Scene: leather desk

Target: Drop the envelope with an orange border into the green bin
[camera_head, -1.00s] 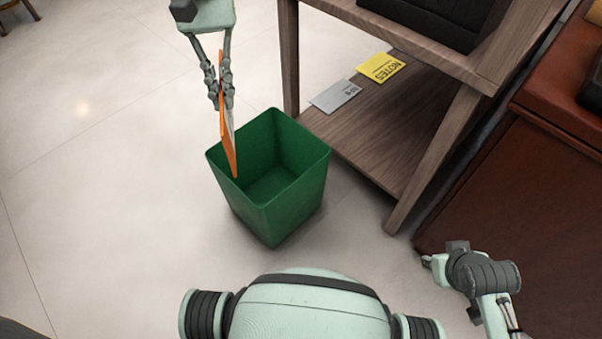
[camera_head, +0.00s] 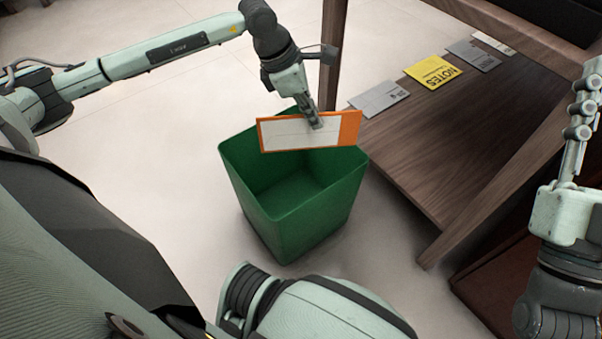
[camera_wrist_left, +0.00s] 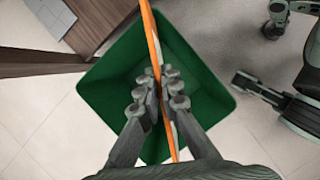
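The orange-bordered envelope (camera_head: 284,135) has a white middle and is held over the green bin (camera_head: 297,222). My left gripper (camera_head: 315,122) is shut on the envelope's upper edge near its right end. In the left wrist view the envelope (camera_wrist_left: 152,38) appears edge-on, pinched between the fingers (camera_wrist_left: 157,86), with the bin (camera_wrist_left: 112,82) below. The bin stands upright on the floor, and the part of its inside that shows is empty. My right gripper (camera_head: 588,95) is at the right edge, away from the bin; its finger opening is not clear.
A wooden shelf (camera_head: 455,150) stands right of the bin, with a yellow notes envelope (camera_head: 432,71), a grey envelope (camera_head: 379,98) and other envelopes on it. A shelf leg rises just behind the bin. The pale floor left of the bin is clear.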

